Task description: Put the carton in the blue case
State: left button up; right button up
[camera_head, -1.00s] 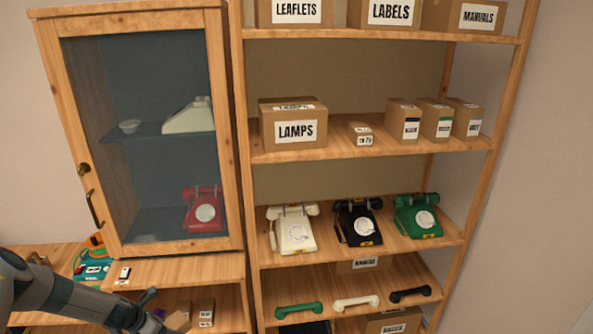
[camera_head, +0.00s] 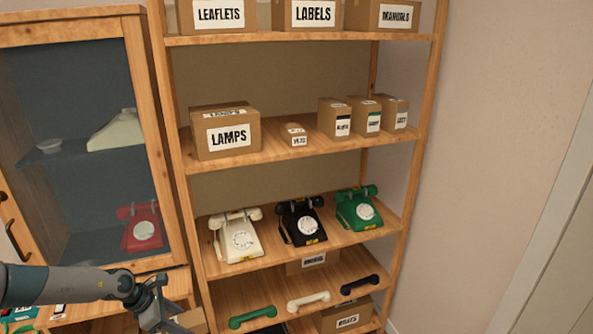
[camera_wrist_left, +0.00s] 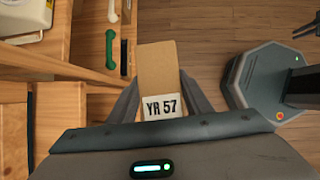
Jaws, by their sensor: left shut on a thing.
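My left gripper (camera_head: 168,318) is shut on a brown carton (camera_wrist_left: 157,68) with a white label reading YR 57. The carton also shows at the bottom edge of the head view (camera_head: 193,320), partly cut off. In the left wrist view it sits between the two fingers of my left gripper (camera_wrist_left: 158,100), in front of the shelving and over the floor. I cannot make out the blue case in these frames. Dark prongs at the right edge of the left wrist view may be my right gripper (camera_wrist_left: 304,30); their state is unclear.
The open shelving holds a LAMPS box (camera_head: 228,137), small cartons, and white (camera_head: 238,240), black (camera_head: 301,225) and green (camera_head: 357,212) phones. Loose handsets (camera_head: 308,301) lie on a lower shelf. A glass-door cabinet (camera_head: 75,110) stands left. Floor (camera_wrist_left: 215,35) is open beside the shelves.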

pick_arm(q)
jog(key=s+d+r+m+g, duration=0.5)
jog(key=s+d+r+m, duration=0.4)
jog(key=d+r+m, duration=0.25)
jog(key=s+a+r+m+g+y, duration=0.4)
jog(key=s+a+r+m, duration=0.5)
jog(key=s+r+m, duration=0.15)
jog(key=d+f+m+y, duration=0.1)
jog(key=d+m, duration=0.1)
jog(key=d, duration=0.7)
notch_tip(320, 180, down, 9)
jog(key=b, duration=0.8)
jog(key=shift+r+b, duration=0.2)
jog(key=shift+b, duration=0.1)
jog(key=shift+s, duration=0.15)
jog(key=s+f, duration=0.3)
jog(key=f, duration=1)
jog(key=shift+s, duration=0.2)
